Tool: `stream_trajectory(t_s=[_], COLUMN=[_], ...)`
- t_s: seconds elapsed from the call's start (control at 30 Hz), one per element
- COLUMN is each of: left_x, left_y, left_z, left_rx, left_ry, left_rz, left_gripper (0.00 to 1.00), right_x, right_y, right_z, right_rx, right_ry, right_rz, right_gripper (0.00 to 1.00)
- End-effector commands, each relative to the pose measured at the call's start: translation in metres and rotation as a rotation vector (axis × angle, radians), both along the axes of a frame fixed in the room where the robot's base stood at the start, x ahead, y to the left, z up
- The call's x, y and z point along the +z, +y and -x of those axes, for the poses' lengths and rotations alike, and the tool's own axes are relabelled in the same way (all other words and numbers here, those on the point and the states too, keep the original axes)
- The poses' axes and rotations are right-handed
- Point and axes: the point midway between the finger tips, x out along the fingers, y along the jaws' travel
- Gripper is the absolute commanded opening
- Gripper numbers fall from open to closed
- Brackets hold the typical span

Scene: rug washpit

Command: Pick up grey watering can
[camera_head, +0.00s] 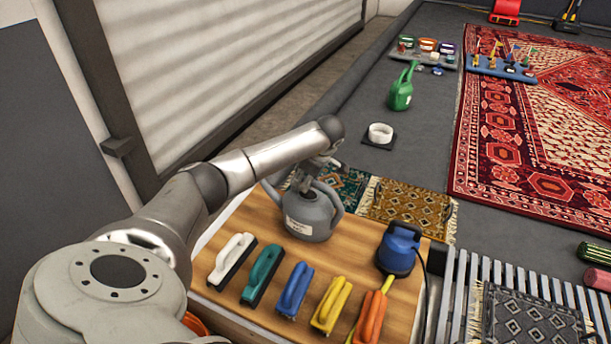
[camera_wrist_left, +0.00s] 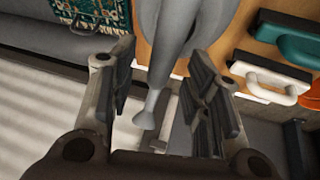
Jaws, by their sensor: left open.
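The grey watering can (camera_head: 308,217) stands upright on the wooden table, with a pale label on its front. My left gripper (camera_head: 306,180) is over the top of the can, pointing down. In the left wrist view the can's grey body and spout (camera_wrist_left: 167,60) show ahead of and between the fingers. The fingers of my left gripper (camera_wrist_left: 163,95) are spread apart there, with a gap on both sides of the spout. The arm partly hides the can's top. My right gripper is not in these views.
On the wooden table (camera_head: 262,222) several brushes stand in a row before the can, including a white one (camera_head: 232,260) and a blue one (camera_head: 294,290). A blue corded tool (camera_head: 398,249) is at the right. A green watering can (camera_head: 401,90) stands farther back on the floor.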

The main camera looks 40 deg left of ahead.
Motion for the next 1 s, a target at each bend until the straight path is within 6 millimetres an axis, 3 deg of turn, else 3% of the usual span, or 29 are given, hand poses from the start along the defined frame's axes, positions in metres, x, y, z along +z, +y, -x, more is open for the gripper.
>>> stream_trajectory(t_s=[0.53,0.87,1.0], left_x=[-0.0038,-0.0038,-0.0040], left_y=[0.0003,0.0003,0.0003], left_z=[0.0001,0.0001,0.0003], left_rx=[0.001,0.001,0.001], left_ry=[0.000,0.000,0.000], left_rz=[0.000,0.000,0.000], left_gripper=[0.44,0.02,0.00], right_x=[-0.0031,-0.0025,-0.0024], right_y=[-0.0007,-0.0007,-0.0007], right_z=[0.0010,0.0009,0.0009], right_rx=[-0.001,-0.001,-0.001], right_ry=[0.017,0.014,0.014], right_rz=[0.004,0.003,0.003], right_gripper=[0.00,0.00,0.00])
